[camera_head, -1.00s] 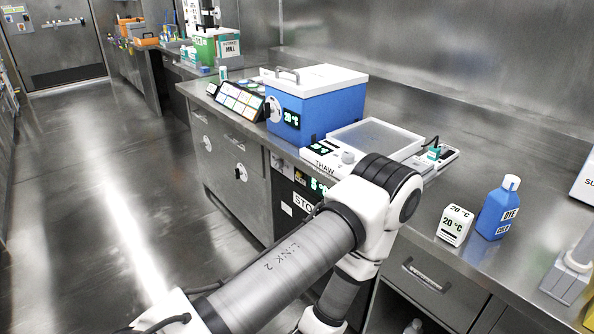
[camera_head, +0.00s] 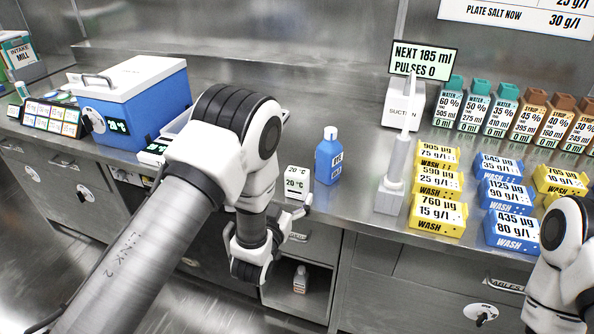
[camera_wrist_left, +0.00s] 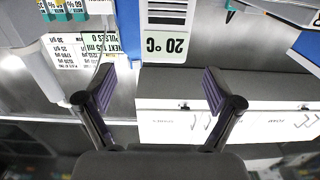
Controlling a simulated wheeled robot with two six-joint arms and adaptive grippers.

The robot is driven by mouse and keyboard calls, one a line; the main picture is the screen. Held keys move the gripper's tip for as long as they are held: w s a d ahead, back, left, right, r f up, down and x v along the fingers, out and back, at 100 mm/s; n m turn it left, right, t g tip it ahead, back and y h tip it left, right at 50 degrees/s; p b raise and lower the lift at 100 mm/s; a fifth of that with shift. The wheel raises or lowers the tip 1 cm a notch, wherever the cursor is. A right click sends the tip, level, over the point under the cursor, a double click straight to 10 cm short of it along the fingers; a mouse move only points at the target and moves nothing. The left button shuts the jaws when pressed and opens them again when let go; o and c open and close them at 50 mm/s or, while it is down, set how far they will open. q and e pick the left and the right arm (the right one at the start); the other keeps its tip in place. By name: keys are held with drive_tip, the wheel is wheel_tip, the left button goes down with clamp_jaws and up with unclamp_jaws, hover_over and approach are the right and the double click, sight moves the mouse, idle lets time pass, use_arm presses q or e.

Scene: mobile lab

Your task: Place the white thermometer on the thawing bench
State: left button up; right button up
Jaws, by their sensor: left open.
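The white thermometer (camera_head: 297,183), a small white block marked 20 °C, stands upright on the steel counter near its front edge. In the left wrist view the thermometer (camera_wrist_left: 167,32) appears upside down, ahead of the gap between my fingers. My left gripper (camera_wrist_left: 158,80) is open and empty, apart from it. In the head view the left gripper (camera_head: 297,212) shows partly, just in front of and below the thermometer. The thawing bench (camera_head: 154,148) is mostly hidden behind my left arm, to the right of the blue box. My right gripper is out of view.
A blue dye bottle (camera_head: 328,157) stands close to the right of the thermometer. A blue box with white lid (camera_head: 130,100) is at left. The suction stand (camera_head: 390,195), yellow wash blocks (camera_head: 436,185) and blue wash blocks (camera_head: 510,195) fill the right side.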

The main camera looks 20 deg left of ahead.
sight(297, 171)
use_arm(q)
drive_tip(key=shift+w+d+r, duration=0.1)
drive_tip(key=shift+w+r, duration=0.25)
drive_tip(key=shift+r, duration=0.4)
drive_tip(key=w, duration=0.4)
drive_tip(key=w+f+p, duration=0.1)
drive_tip(key=w, duration=0.2)
drive_tip(key=shift+w+a, duration=0.1)
drive_tip(key=shift+a, duration=0.15)
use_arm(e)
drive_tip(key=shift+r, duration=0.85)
use_arm(q)
drive_tip(key=c, duration=1.4)
drive_tip(key=shift+r, duration=0.65)
wheel_tip(297, 171, up, 2)
drive_tip(key=shift+b, duration=0.3)
drive_tip(key=s+d+r+p, duration=0.2)
drive_tip(key=s+d+p, duration=0.15)
drive_tip(key=s, duration=1.15)
drive_tip(key=a+f, duration=0.1)
drive_tip(key=f, duration=0.1)
drive_tip(key=a+f, duration=0.1)
drive_tip(key=f, duration=0.1)
drive_tip(key=shift+s+a, duration=0.25)
drive_tip(key=shift+a, duration=0.05)
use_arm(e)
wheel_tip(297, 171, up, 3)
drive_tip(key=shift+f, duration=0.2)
